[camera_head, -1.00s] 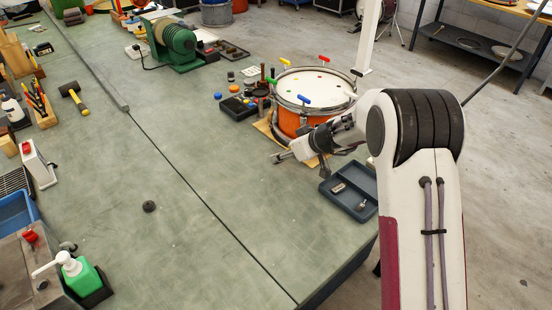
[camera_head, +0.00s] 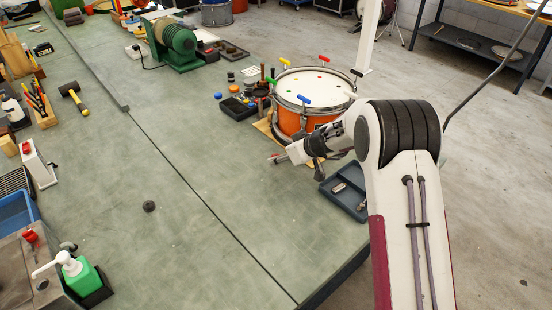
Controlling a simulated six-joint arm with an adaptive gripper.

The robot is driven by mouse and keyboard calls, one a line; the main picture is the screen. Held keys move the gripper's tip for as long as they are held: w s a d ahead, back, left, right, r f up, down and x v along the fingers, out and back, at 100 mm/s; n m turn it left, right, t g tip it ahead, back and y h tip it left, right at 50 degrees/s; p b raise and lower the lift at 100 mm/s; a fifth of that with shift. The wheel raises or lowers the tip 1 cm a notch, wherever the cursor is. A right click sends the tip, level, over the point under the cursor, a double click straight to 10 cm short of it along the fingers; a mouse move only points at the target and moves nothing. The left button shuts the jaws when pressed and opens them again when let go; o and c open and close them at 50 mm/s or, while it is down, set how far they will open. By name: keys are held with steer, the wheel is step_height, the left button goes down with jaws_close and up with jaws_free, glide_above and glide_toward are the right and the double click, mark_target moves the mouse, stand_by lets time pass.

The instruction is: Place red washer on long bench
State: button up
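The long bench (camera_head: 190,190) is the big green-topped bench with a dark seam across its top. My gripper (camera_head: 273,158) reaches in from the right, low over the bench in front of the orange drum. A tiny reddish patch (camera_head: 273,156) shows at its tip. I cannot tell whether this is the red washer or whether it is gripped. The fingers are too small to read as open or shut. A small orange-red disc (camera_head: 234,88) lies among small parts left of the drum; I cannot tell if it is a washer.
The orange drum (camera_head: 290,122) with coloured T-handles stands on a wooden board. A dark tray (camera_head: 333,197) with small metal parts sits under my arm at the bench's right edge. A dark knob (camera_head: 149,206) and a mallet (camera_head: 75,97) lie left. The bench middle is clear.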

steer(key=shift+x, duration=0.75)
steer(key=c, duration=0.7)
